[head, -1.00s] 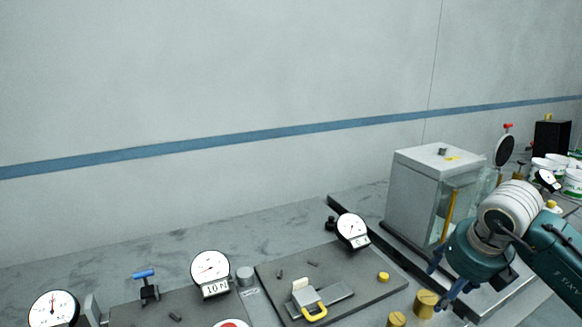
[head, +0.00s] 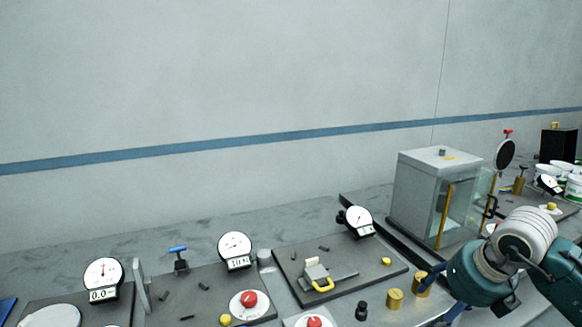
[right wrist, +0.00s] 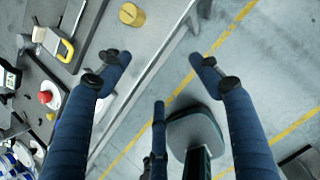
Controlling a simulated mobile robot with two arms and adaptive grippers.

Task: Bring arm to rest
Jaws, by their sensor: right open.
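My right arm comes in from the right in the head view. My left gripper is not in view.
Two brass cylinders (head: 395,299) stand near the bench's front edge. A glass-fronted cabinet (head: 420,200) stands behind my arm. Plates with dials, a yellow-handled clamp (head: 322,284) and red buttons (head: 249,299) fill the left.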

